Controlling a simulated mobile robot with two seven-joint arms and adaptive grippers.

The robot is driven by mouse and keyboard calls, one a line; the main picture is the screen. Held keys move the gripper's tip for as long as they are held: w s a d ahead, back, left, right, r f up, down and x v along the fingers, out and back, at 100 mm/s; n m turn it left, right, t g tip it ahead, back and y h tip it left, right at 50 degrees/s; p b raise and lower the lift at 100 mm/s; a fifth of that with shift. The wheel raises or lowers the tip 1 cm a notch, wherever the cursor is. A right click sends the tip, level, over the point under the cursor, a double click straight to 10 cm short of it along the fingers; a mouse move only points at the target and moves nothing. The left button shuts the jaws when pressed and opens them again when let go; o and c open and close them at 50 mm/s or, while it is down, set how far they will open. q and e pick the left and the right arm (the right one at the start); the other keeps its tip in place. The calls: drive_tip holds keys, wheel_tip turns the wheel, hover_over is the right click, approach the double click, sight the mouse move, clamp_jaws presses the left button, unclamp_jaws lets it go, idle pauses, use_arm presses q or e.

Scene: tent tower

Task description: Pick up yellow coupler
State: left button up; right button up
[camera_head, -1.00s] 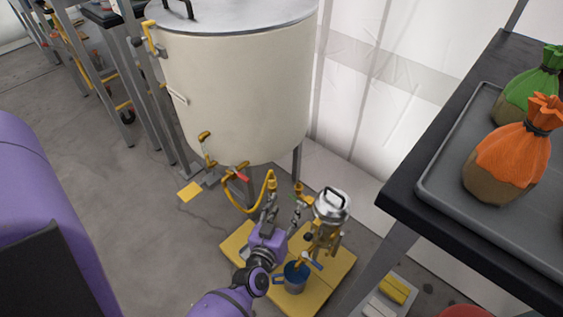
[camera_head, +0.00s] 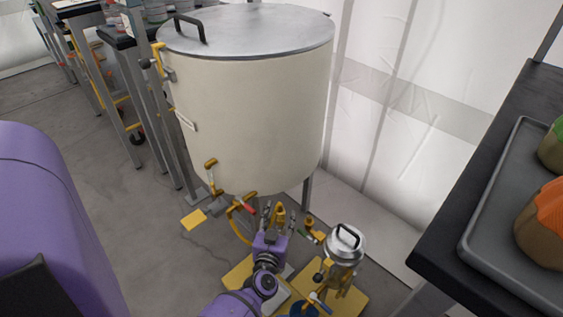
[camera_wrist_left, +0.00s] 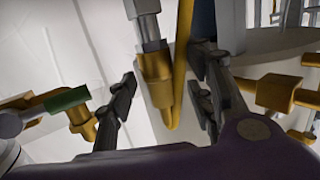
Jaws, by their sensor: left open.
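The yellow coupler (camera_head: 279,214) hangs at the end of a yellow hose, in front of the big cream tank. In the left wrist view, the coupler (camera_wrist_left: 156,75) is upright, with a grey metal fitting above it and the hose beside it. My left gripper (camera_head: 279,222) has its fingers spread, one on each side of the coupler in the head view. In the left wrist view the open fingers (camera_wrist_left: 165,98) also stand left and right of it, with visible gaps. I cannot tell how deep the coupler sits between them. My right gripper is not in view.
The cream tank (camera_head: 250,100) has a red-handled valve (camera_head: 251,208) low in front. A small silver-lidded vessel (camera_head: 345,245) stands right of my gripper on a yellow platform (camera_head: 345,300). A dark table (camera_head: 450,240) fills the right.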

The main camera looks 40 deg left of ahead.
use_arm(q)
drive_tip(key=shift+w+a, duration=0.2)
drive_tip(key=shift+w, duration=0.1)
clamp_jaws()
